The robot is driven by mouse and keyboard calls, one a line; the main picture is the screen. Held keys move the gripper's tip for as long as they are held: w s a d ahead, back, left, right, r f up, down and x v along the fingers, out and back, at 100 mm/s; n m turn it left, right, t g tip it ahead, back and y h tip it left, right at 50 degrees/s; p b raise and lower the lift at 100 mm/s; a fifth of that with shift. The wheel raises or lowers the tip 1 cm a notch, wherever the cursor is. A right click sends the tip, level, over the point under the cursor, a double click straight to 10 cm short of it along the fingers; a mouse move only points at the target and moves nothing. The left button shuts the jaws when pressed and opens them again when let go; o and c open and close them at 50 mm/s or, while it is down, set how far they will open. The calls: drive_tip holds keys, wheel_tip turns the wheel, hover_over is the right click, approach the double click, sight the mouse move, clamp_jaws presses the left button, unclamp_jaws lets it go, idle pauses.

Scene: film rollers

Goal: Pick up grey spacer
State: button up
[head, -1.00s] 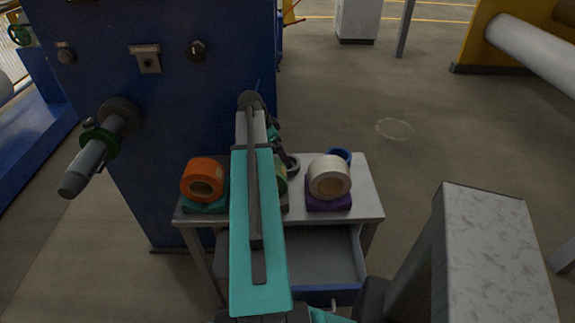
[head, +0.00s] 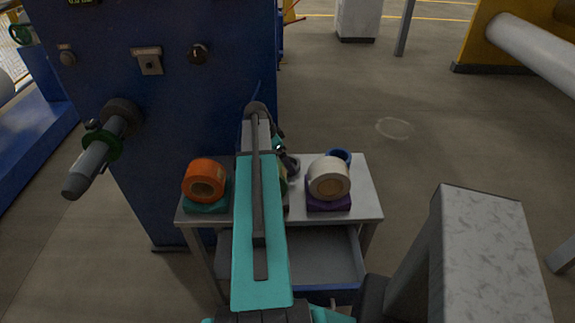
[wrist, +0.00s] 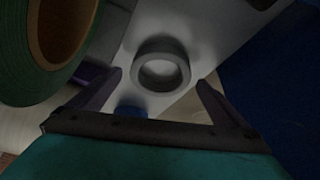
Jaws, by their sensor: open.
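The grey spacer (wrist: 181,70) is a short ring with an open middle, resting on the light cart top. In the wrist view it sits between and just beyond the fingertips of my gripper (wrist: 160,80), with a gap on both sides. My gripper is open and empty. In the head view the spacer (head: 293,166) shows only in part at the right edge of my arm, which hides most of my gripper.
A green roll (wrist: 20,55) stands close on the left in the wrist view. An orange roll (head: 203,173) and a white roll (head: 328,170) sit on stands on the cart (head: 370,205). A blue ring (head: 340,156) lies behind the white roll. A blue machine cabinet (head: 190,110) borders the cart.

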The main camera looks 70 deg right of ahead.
drive_tip(key=shift+x, duration=1.15)
drive_tip(key=shift+c, duration=0.5)
drive_tip(key=c, duration=1.1)
